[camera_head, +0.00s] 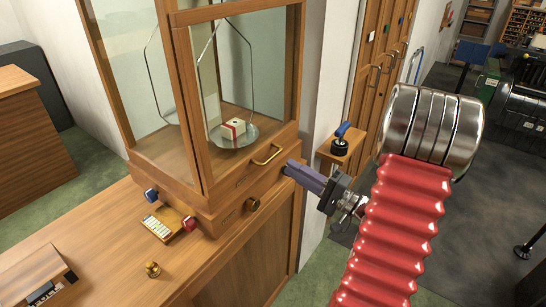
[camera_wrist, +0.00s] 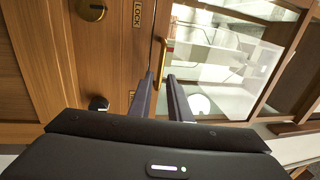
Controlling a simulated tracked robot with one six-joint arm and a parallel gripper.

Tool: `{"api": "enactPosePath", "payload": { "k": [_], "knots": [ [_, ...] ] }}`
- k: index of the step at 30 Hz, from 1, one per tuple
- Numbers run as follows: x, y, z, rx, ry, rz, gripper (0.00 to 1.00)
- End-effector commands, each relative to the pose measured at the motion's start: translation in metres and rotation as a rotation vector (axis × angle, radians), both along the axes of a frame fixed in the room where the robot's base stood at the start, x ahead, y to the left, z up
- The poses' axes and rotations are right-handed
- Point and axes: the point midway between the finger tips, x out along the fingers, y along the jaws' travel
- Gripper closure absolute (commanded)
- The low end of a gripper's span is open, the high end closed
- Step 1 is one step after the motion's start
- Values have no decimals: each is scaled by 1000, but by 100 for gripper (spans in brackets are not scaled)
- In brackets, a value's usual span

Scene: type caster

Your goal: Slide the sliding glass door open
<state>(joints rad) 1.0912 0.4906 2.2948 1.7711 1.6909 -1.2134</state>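The sliding glass door (camera_head: 267,52) is the wood-framed front pane of a glass case on the wooden counter. It appears down. A curved brass handle (camera_head: 267,154) sits on the wood rail at its bottom. In the wrist view the brass handle (camera_wrist: 165,60) stands just past my fingertips, roughly in line with the gap between them. My gripper (camera_head: 287,168) is at the right front corner of the case, slightly below and right of the handle. In the wrist view my gripper (camera_wrist: 161,76) has its two dark fingers apart with nothing held; contact with the handle cannot be told.
Inside the case a small red-and-white box (camera_head: 233,128) rests on a hanging metal pan (camera_head: 240,140). A brass knob (camera_head: 252,204) sits below the handle. A small wooden shelf (camera_head: 342,148) holds a blue-handled item to the right.

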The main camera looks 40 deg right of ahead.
Motion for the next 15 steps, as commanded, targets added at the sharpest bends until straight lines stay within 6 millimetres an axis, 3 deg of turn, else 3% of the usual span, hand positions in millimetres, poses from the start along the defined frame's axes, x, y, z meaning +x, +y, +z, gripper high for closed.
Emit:
{"api": "enactPosePath", "payload": {
  "k": [15],
  "knots": [
    [61, 22, 12, -1, 0, 3, 83]
  ]
}}
